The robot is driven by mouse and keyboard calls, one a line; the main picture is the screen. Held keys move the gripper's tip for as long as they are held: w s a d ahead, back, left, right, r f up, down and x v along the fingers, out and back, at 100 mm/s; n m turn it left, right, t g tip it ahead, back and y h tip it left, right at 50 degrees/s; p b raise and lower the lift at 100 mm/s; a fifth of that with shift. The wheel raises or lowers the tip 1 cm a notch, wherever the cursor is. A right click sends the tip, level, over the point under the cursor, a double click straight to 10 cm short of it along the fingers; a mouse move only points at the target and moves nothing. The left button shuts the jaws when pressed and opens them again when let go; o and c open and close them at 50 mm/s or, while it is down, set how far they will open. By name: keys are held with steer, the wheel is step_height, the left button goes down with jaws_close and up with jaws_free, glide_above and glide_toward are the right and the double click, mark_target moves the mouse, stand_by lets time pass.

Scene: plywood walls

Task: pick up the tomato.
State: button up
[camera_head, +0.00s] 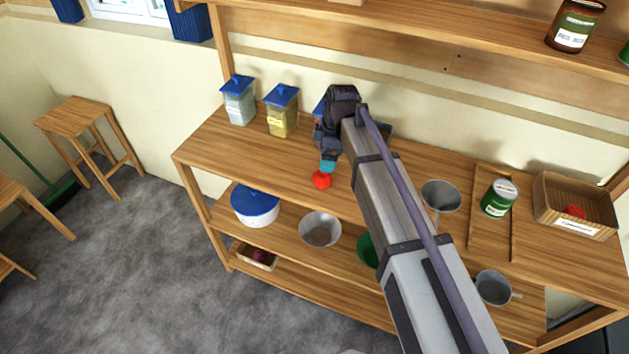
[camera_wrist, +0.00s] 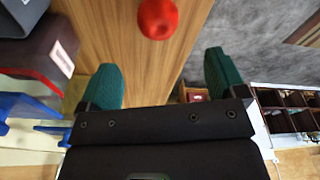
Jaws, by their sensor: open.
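A round red tomato (camera_head: 321,180) sits near the front edge of the wooden bench top. In the wrist view the tomato (camera_wrist: 158,18) shows at the top, beyond and between the two teal fingers. My gripper (camera_head: 328,166) is just above and behind it in the head view. In the wrist view my gripper (camera_wrist: 164,72) is open, with bare wood between its fingers and nothing held. The tomato is clear of both fingers there. My arm covers part of the bench in the head view.
Blue-lidded jars (camera_head: 281,110) stand at the back left of the bench. A grey metal bowl (camera_head: 440,195), a green can (camera_head: 499,198) and a labelled basket (camera_head: 582,190) holding a red item are to the right. A shelf (camera_head: 420,28) runs above. A white pot (camera_head: 255,207) sits below.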

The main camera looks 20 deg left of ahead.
mark_target(323, 174)
steer(key=f+b, duration=0.3)
steer(key=a+f+b, duration=0.1)
steer(key=f+b, duration=0.7)
steer(key=shift+a, duration=0.2)
steer(key=shift+s+r+p, duration=0.1)
steer(key=shift+r+p, duration=0.1)
steer(key=shift+p, duration=0.1)
steer(key=c, duration=0.7)
